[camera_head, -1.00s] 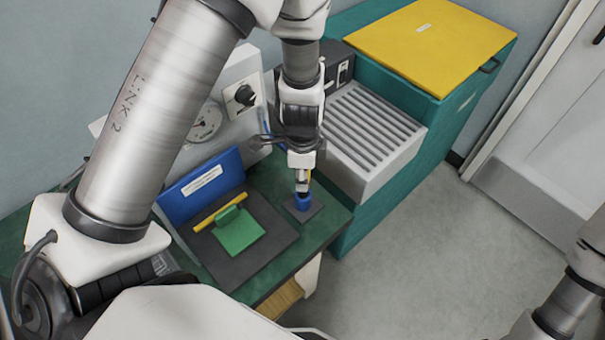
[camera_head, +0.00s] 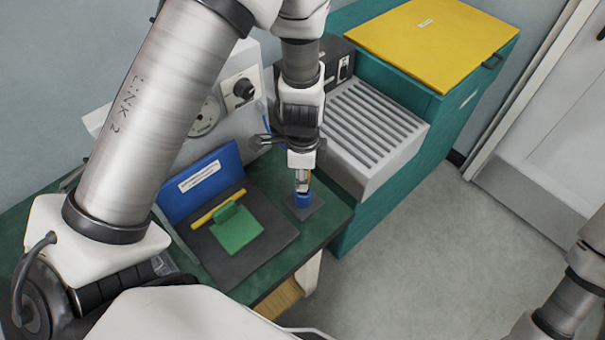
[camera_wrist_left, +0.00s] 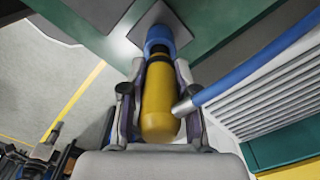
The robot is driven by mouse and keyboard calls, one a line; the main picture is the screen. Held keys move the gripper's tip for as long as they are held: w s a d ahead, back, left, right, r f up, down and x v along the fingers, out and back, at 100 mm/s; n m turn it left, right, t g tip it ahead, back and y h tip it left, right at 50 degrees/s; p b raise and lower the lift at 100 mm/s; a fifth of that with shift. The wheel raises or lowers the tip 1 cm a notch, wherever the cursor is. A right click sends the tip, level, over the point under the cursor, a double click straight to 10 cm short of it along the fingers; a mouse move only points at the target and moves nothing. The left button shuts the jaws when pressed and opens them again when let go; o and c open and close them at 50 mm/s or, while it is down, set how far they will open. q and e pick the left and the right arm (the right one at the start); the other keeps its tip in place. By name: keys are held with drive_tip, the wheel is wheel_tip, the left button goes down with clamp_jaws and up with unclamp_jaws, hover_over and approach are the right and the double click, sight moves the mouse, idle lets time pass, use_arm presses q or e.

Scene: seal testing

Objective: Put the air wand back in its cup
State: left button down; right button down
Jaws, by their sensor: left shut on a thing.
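The air wand has a yellow body (camera_wrist_left: 158,105), seen in the left wrist view with its blue hose (camera_wrist_left: 265,65) running off to the right. My left gripper (camera_head: 302,172) is shut on the wand; its fingers sit on both sides of the yellow body in the left wrist view (camera_wrist_left: 155,88). The small blue cup (camera_head: 303,200) stands on a dark square plate at the green bench's right front corner; it also shows in the left wrist view (camera_wrist_left: 158,37). The wand's far end lines up with the cup's mouth and overlaps it. How deep it sits is hidden.
Left of the cup is a dark mat (camera_head: 262,257) with a green block (camera_head: 238,230) and yellow bar. A blue labelled panel (camera_head: 200,183) stands behind it. A grey slatted unit (camera_head: 375,120) and a teal cabinet with yellow lid (camera_head: 430,38) stand to the right.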

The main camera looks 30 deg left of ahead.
use_arm(q)
drive_tip(key=shift+f+b, duration=0.35)
drive_tip(key=shift+b, duration=0.05)
drive_tip(key=c, duration=0.8)
unclamp_jaws()
drive_tip(key=shift+o, duration=0.2)
wheel_tip(320, 180, up, 11)
drive_tip(key=p, duration=0.8)
drive_tip(key=shift+f, duration=0.1)
drive_tip(key=shift+f, duration=0.1)
